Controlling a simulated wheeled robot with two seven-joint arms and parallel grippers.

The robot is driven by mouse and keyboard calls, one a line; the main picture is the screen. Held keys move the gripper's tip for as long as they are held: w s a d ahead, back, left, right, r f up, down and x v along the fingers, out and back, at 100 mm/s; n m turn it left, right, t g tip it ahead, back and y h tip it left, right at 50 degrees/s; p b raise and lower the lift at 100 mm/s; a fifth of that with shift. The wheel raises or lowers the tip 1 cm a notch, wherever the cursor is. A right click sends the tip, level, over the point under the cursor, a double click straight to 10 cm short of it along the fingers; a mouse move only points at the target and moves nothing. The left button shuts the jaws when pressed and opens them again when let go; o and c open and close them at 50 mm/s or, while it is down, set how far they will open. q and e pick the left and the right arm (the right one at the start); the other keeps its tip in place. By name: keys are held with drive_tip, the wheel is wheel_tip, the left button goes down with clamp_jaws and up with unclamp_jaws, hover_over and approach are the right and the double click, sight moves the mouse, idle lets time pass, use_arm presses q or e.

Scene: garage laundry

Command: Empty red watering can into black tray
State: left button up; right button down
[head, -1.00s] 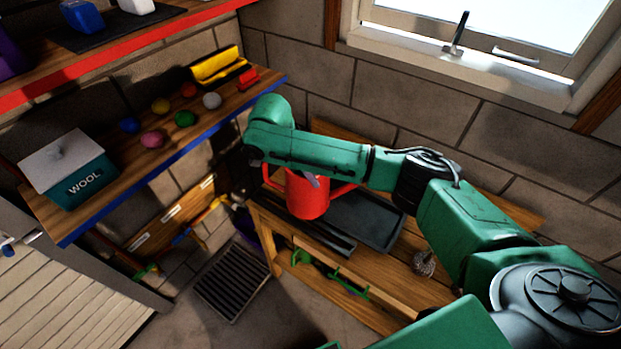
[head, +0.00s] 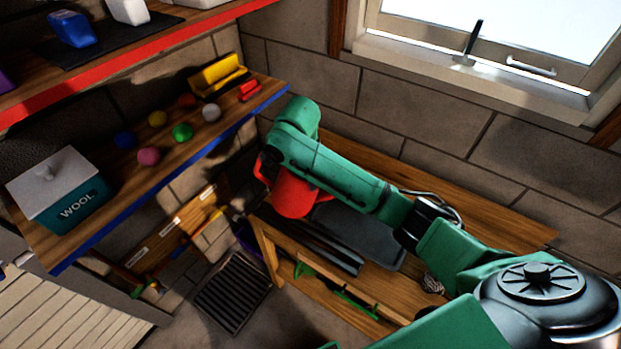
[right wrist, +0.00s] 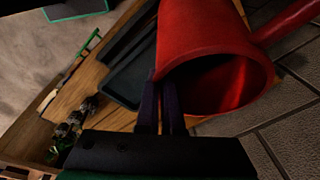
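The red watering can (head: 292,196) is tilted above the left end of the wooden bench, partly behind my right arm in the head view. In the right wrist view, the can's open mouth (right wrist: 215,85) faces the camera; its contents cannot be made out. My right gripper (right wrist: 163,88) has its dark fingers close together at the can's rim and appears shut on it. In the head view its fingers are hidden. The black tray (head: 368,243) lies flat on the bench, right of the can and partly covered by my arm. My left gripper is out of view.
Dark slats (head: 318,246) lie beside the tray. The blue-edged shelf (head: 110,205) at left holds a wool box (head: 62,195), several coloured balls and a yellow item (head: 218,74). A brick wall and window (head: 500,60) stand behind. A floor grate (head: 232,292) lies below.

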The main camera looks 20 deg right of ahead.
drive_tip(key=shift+w+a+r+y, duration=0.15)
drive_tip(key=shift+y, duration=0.25)
drive_tip(key=shift+t, duration=0.3)
drive_tip(key=s+d+f+t+y, duration=0.2)
drive_tip(key=s+d+t+y, duration=0.3)
drive_tip(key=d+y, duration=0.2)
drive_tip(key=shift+d+f+m+y, duration=0.2)
drive_tip(key=shift+d+m+y, duration=0.15)
drive_tip(key=shift+y, duration=0.25)
drive_tip(key=shift+f, duration=0.1)
idle(1.4)
